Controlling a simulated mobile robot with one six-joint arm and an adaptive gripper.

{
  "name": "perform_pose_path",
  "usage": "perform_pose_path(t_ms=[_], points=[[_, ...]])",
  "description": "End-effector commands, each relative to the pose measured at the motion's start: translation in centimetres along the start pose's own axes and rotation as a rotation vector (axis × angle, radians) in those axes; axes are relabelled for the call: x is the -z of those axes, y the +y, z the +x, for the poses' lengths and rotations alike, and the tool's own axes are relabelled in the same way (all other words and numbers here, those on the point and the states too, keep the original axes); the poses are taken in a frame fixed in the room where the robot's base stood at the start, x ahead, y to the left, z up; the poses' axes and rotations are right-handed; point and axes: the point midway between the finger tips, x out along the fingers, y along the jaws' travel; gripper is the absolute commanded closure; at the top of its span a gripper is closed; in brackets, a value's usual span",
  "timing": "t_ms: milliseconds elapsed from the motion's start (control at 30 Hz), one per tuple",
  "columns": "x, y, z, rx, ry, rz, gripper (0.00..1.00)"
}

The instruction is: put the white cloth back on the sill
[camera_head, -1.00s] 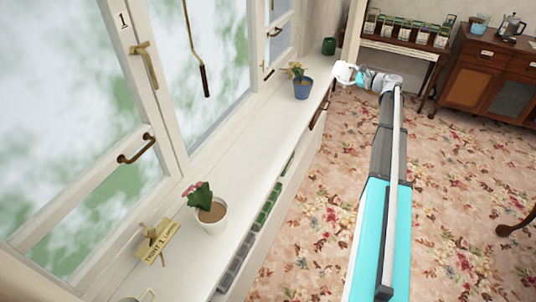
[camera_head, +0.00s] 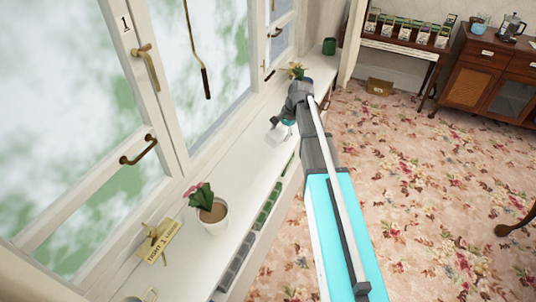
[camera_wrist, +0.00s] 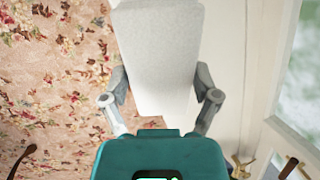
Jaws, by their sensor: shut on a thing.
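The white cloth (camera_wrist: 160,50) is a pale, folded-looking piece between the two fingers of my gripper (camera_wrist: 162,88) in the wrist view. My gripper is shut on it. In the head view the cloth (camera_head: 274,136) shows as a small white patch beside my teal gripper (camera_head: 288,122), over the white sill (camera_head: 240,180). Whether the cloth touches the sill cannot be told. My wrist and arm hide part of the sill beyond it.
A yellow-flowered plant (camera_head: 296,70) is partly behind my arm. A green pot (camera_head: 329,46) stands at the far end. Bare sill lies between the plants.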

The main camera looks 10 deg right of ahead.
Motion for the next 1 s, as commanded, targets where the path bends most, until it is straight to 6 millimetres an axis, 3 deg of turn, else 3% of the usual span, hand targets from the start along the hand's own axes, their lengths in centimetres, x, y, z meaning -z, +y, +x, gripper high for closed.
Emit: perform_pose_path(t_ms=[33,200,400,1000], points=[[-1.8,0.6,0.5,-0.048,0.029,-0.037,0.59],[-5.2,2.1,1.5,-0.180,0.125,-0.144,0.59],[-7.5,3.3,1.7,-0.262,0.196,-0.222,0.59],[-7.5,3.3,2.0,-0.282,0.217,-0.242,0.59]])
